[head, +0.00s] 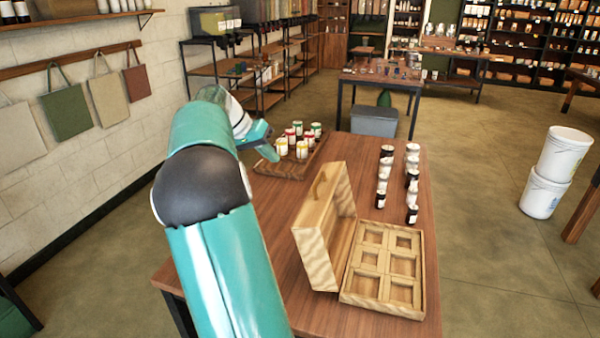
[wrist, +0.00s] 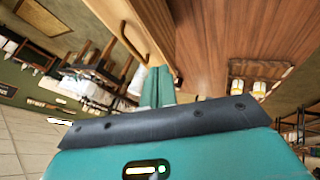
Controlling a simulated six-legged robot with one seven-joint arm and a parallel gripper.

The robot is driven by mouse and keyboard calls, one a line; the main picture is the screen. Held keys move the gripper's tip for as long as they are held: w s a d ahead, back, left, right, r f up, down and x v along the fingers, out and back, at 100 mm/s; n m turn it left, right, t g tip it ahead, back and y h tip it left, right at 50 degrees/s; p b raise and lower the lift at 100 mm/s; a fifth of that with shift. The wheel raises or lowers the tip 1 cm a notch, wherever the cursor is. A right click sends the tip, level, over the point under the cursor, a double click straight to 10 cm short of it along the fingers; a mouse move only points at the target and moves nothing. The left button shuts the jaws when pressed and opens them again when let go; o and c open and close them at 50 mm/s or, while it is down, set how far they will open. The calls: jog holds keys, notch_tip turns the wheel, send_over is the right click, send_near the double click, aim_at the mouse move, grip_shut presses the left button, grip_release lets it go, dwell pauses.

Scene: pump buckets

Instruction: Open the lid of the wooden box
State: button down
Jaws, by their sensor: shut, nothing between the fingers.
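The wooden box stands on the brown table (head: 352,322). Its light wooden lid (head: 316,222) stands up steeply along the left side of the base (head: 346,296), so the box is open. The base shows several square, empty compartments. A curved handle (head: 318,184) is on the lid's outer face; the handle also shows in the wrist view (wrist: 133,42). My gripper (head: 268,152) is beyond the lid, up and left of it in the head view, apart from the handle. In the wrist view its teal fingers (wrist: 155,86) are together and empty.
A wooden tray (head: 290,172) with several jars stands at the table's far left. Several dark jars (head: 383,177) stand in two rows behind the base. White buckets (head: 543,195) are stacked on the floor at right.

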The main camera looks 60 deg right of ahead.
jog(key=s+d+f, duration=0.5)
jog(key=s+f, duration=0.2)
jog(key=s, duration=0.1)
jog(key=shift+s, duration=0.2)
jog(key=shift+d+f, duration=0.1)
jog(key=shift+d, duration=0.05)
jog(key=s+d+r+t, duration=0.1)
jog(key=s+r+t, duration=0.1)
jog(key=s, duration=0.7)
jog(key=shift+s+d+r+m, duration=0.25)
jog(key=shift+s+r+m, duration=0.05)
jog(key=shift+r, duration=0.35)
